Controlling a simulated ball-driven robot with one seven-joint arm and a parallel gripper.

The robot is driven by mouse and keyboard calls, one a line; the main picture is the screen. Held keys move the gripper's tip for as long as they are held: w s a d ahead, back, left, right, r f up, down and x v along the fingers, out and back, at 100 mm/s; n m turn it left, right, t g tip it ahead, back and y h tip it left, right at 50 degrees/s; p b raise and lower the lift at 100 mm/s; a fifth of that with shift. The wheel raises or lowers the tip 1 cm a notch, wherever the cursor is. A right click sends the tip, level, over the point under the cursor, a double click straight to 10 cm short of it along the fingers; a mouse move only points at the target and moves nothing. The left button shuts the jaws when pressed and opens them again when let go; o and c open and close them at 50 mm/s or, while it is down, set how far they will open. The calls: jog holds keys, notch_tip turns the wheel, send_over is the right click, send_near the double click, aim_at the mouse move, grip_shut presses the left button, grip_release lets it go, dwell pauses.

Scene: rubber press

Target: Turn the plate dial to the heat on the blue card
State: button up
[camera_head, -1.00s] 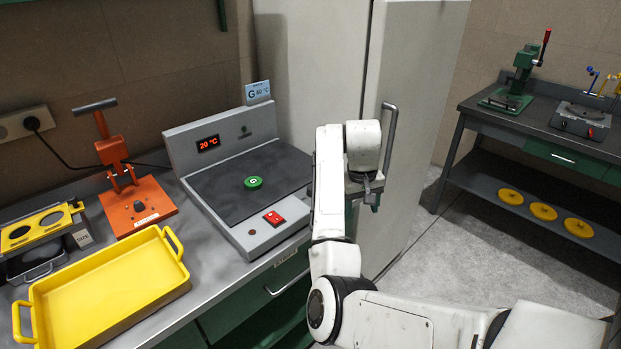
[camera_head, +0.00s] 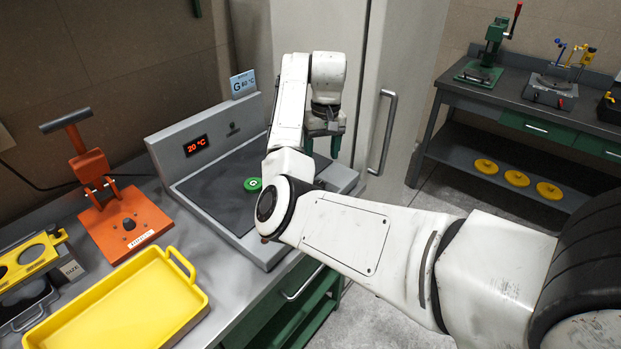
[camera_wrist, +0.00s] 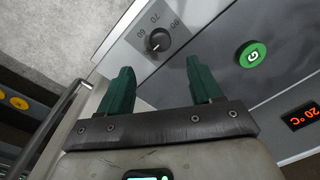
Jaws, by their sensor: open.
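The hot plate (camera_head: 215,185) stands on the bench, its display (camera_head: 196,145) reading 20 °C. A light-blue card (camera_head: 243,84) on its back edge shows a green G and a temperature; its first digit, 6 or 8, is unclear. In the wrist view, the black plate dial (camera_wrist: 158,41) sits on the grey front panel, with 60, 70 and a less clear number around it. Its pointer setting cannot be read surely. My gripper (camera_wrist: 160,64) is open and empty, its green fingers short of the dial and to either side of it.
A green disc marked G (camera_head: 252,184) lies on the plate's dark top. A yellow tray (camera_head: 125,315) and an orange press (camera_head: 125,222) stand to the left. A tall cabinet with a handle (camera_head: 384,130) stands close behind my gripper. Another bench (camera_head: 515,105) is at right.

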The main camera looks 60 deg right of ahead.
aim_at(318, 184)
jog(key=f, duration=0.5)
jog(key=f+p, duration=0.1)
jog(key=f, duration=0.4)
jog(key=shift+w+a+f, duration=0.1)
jog(key=shift+w+a, duration=0.1)
jog(key=c, duration=1.1)
jog(key=shift+o, duration=0.2)
jog(key=shift+m, duration=0.3)
jog(key=m+p, duration=0.2)
jog(key=m, duration=0.3)
jog(key=m+p, duration=0.1)
jog(key=m, duration=0.5)
jog(key=shift+a+h, duration=0.1)
jog(key=shift+h, duration=0.2)
